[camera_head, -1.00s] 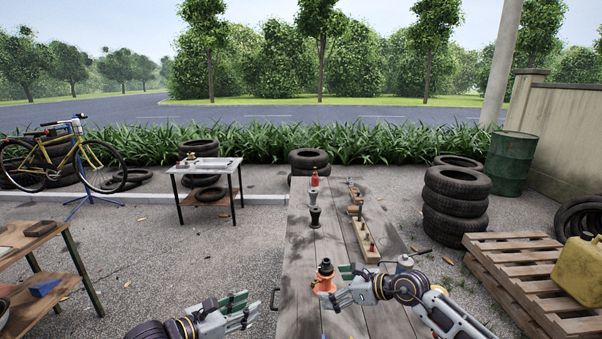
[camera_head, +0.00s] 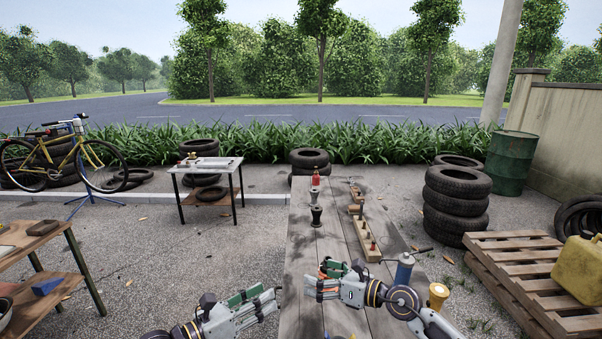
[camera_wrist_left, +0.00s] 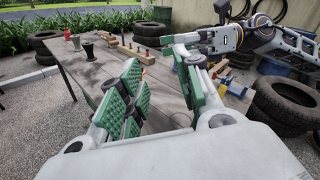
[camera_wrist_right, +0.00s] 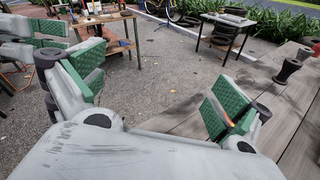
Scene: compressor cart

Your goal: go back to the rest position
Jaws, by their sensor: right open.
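My left gripper (camera_head: 272,300) is in the lower middle of the head view, left of the table's edge. Its green pads stand apart with nothing between them in the left wrist view (camera_wrist_left: 157,70). My right gripper (camera_head: 314,282) is over the near part of the table and points left, close to the left gripper. Its pads are wide apart and empty in the right wrist view (camera_wrist_right: 157,80). Orange parts show around the right gripper in the head view; it largely hides whatever stands behind it.
The long plank table (camera_head: 300,245) carries dark funnel-shaped pieces (camera_head: 316,216), a red item (camera_head: 315,179) and a wooden block with pegs (camera_head: 364,240). A blue cylinder (camera_head: 403,271) and a yellow cup (camera_head: 438,294) stand near my right arm. Open ground lies left of the table.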

